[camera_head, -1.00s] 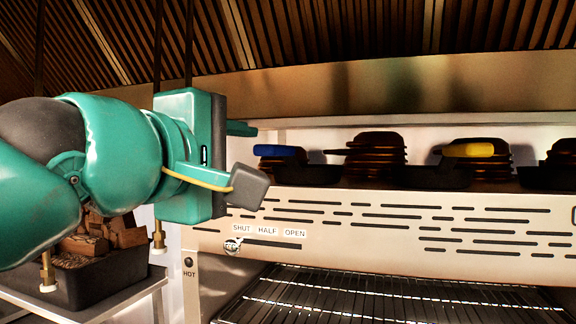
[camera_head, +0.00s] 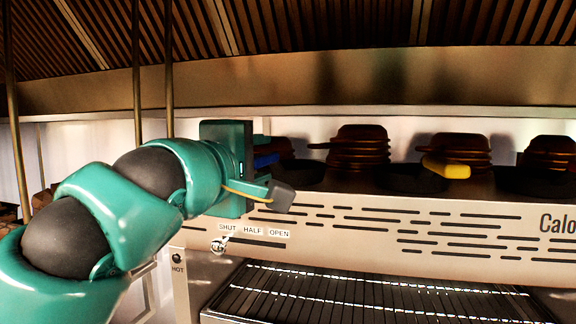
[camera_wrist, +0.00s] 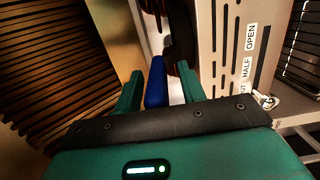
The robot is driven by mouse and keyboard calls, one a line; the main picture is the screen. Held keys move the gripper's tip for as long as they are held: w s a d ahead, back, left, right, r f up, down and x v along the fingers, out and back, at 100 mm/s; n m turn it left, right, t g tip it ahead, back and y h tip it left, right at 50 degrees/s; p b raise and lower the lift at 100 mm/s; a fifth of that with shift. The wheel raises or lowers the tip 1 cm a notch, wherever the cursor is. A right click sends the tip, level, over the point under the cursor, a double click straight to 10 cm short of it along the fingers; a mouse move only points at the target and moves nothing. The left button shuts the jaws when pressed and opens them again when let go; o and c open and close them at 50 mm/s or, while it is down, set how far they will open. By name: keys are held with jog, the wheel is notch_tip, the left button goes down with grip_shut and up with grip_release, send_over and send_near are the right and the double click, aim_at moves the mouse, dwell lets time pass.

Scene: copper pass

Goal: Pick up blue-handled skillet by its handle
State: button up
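The blue-handled skillet (camera_head: 300,178) is a dark pan on the shelf top of the steel grill unit, at the left end of a row. Its blue handle (camera_head: 266,160) points left, toward my gripper (camera_head: 272,166). In the wrist view the blue handle (camera_wrist: 155,84) lies between the two green fingers of my gripper (camera_wrist: 160,72). The fingers are open, with a gap visible on each side of the handle. How deep the handle sits between them is hard to tell. My gripper's body hides part of the handle in the head view.
A yellow-handled skillet (camera_head: 447,168) stands further right on the same shelf. Stacks of brown pans or dishes (camera_head: 358,148) stand behind the skillets. The slotted front panel (camera_head: 350,225) and a wire rack (camera_head: 370,294) lie below. Thin vertical rods (camera_head: 137,80) hang at left.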

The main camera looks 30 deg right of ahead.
grip_shut()
dwell(1.5)
